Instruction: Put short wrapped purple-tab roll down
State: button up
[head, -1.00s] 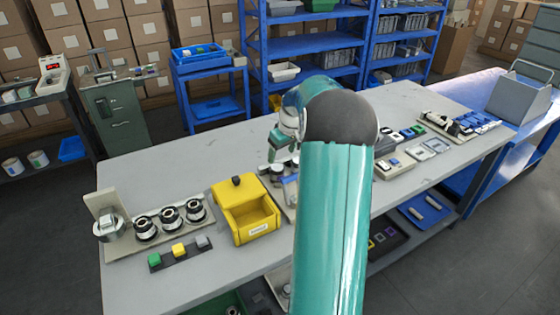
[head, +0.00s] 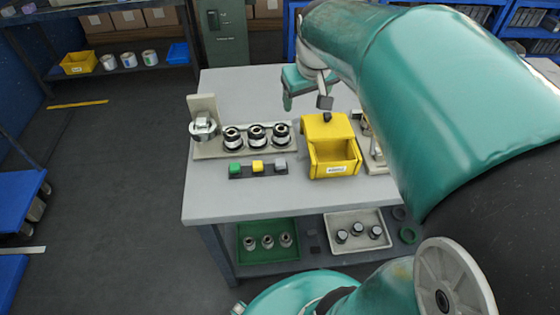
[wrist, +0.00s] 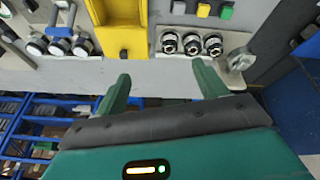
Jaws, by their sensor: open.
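I cannot pick out a short wrapped roll with a purple tab in either current view. My gripper (wrist: 160,75) is open, with nothing between its fingers in the wrist view. In the head view my gripper (head: 305,100) is above the table, behind the yellow bin (head: 333,170) and a little to its left. A pale holder (head: 200,153) carries several black-and-silver spools (head: 255,135), and a wide silver reel stands at its left end. The spools also show in the wrist view (wrist: 191,44), beyond my fingertips.
Green, yellow and grey blocks (head: 257,167) sit on a dark strip at the holder's front. Below, a green tray (head: 267,224) and a white tray (head: 357,218) hold small rolls. The table's front left (head: 230,205) is clear. My arm covers the right side.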

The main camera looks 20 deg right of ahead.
jog(key=s+a+f+t+y, duration=0.1)
jog(key=s+a, duration=1.1)
jog(key=s, duration=0.2)
jog(key=shift+s+a+f+t, duration=0.2)
jog(key=shift+s+a+t, duration=0.05)
jog(key=shift+a+t, duration=0.1)
jog(key=shift+d, duration=0.1)
